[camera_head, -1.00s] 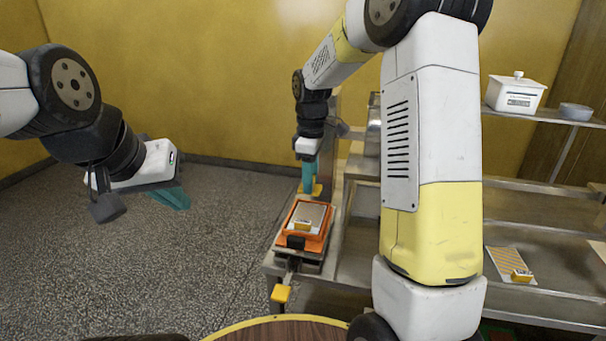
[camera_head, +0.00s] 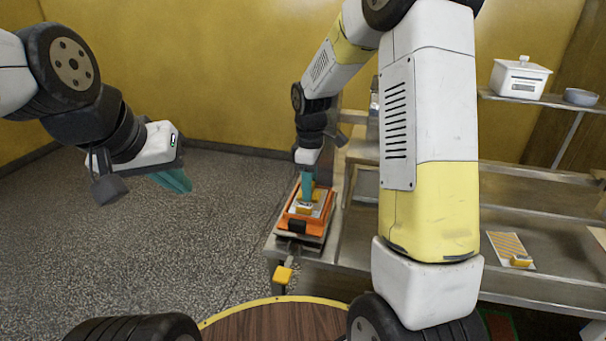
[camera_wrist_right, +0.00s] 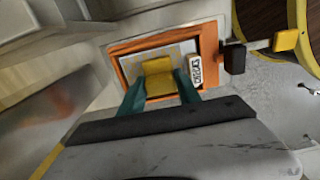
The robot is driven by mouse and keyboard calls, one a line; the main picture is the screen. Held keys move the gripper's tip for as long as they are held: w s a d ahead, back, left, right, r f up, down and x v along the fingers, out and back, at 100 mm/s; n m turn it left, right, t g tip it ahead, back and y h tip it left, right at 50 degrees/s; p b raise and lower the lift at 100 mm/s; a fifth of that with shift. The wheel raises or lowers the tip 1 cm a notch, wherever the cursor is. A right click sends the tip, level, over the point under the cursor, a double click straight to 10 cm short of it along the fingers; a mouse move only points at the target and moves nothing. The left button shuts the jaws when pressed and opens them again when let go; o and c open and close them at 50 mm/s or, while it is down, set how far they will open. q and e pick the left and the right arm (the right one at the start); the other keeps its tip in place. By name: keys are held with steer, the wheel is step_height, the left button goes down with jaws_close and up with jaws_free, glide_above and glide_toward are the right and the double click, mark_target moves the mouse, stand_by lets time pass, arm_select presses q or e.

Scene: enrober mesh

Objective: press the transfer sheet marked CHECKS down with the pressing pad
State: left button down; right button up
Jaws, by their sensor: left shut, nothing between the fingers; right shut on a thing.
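The transfer sheet (camera_wrist_right: 188,48) lies in an orange frame (camera_head: 291,224) on the left end of the metal bench. A white label (camera_wrist_right: 195,70) with dark lettering, too small to read surely, stands at the sheet's edge. My right gripper (camera_head: 308,196) is shut on a yellow block, the pressing pad (camera_wrist_right: 158,78), and is over the sheet inside the frame. I cannot tell whether the pad touches the sheet, since pad and fingers cover its middle. My left gripper (camera_head: 176,182) is shut and empty, over the floor at the left, away from the frame.
A striped sheet (camera_head: 506,243) with a yellow tag (camera_head: 521,261) lies on the bench at the right. A white lidded box (camera_head: 520,79) and a bowl (camera_head: 581,97) stand on the upper shelf. A round wooden table (camera_head: 275,322) is in front. Floor is open at left.

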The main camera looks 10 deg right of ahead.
steer(key=shift+f, duration=0.55)
stand_by(0.9)
steer(key=shift+r, duration=0.1)
stand_by(0.4)
steer(key=shift+r, duration=3.45)
